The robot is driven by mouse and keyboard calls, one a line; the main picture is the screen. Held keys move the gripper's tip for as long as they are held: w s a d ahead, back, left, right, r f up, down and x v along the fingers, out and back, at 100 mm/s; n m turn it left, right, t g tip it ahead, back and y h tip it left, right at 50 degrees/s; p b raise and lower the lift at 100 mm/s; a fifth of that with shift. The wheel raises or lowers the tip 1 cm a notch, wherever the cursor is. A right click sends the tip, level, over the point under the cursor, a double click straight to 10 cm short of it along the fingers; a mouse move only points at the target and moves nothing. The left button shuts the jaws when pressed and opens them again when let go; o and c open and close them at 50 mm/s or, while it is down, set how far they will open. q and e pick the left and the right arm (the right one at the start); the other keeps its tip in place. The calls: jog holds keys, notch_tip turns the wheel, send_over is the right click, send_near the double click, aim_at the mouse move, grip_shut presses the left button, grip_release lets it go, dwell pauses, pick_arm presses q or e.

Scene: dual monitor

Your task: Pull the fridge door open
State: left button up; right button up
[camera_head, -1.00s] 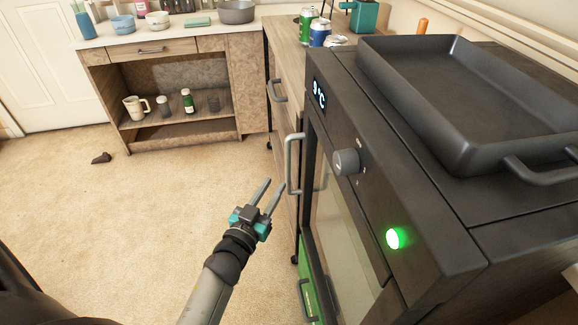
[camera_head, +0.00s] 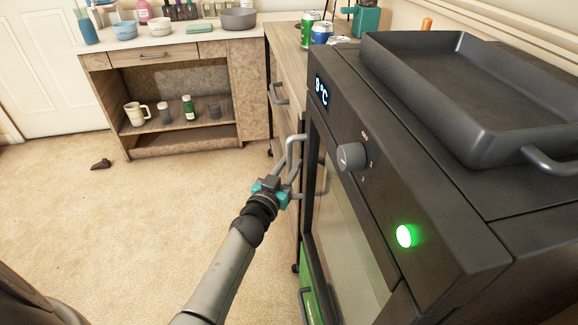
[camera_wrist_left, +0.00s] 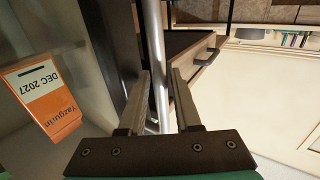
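The fridge (camera_head: 395,165) is a black cabinet at the right of the head view, with a 9 °C display and a glass-fronted door (camera_head: 340,232). The door looks shut. Its grey bar handle (camera_head: 291,146) stands out on the left side. My left gripper (camera_head: 292,180) is at the lower part of this handle. In the left wrist view the handle (camera_wrist_left: 155,45) runs between the two open fingers of the left gripper (camera_wrist_left: 162,75), with a gap visible beside it. My right gripper is not in view.
A dark tray (camera_head: 470,95) sits on the fridge. A knob (camera_head: 350,156) and a green light (camera_head: 404,236) are on its front. A wooden counter (camera_head: 170,48) stands at the back. The carpet (camera_head: 130,225) left of the fridge is mostly clear.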

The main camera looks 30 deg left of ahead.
pick_arm(q)
grip_shut()
dwell(1.3)
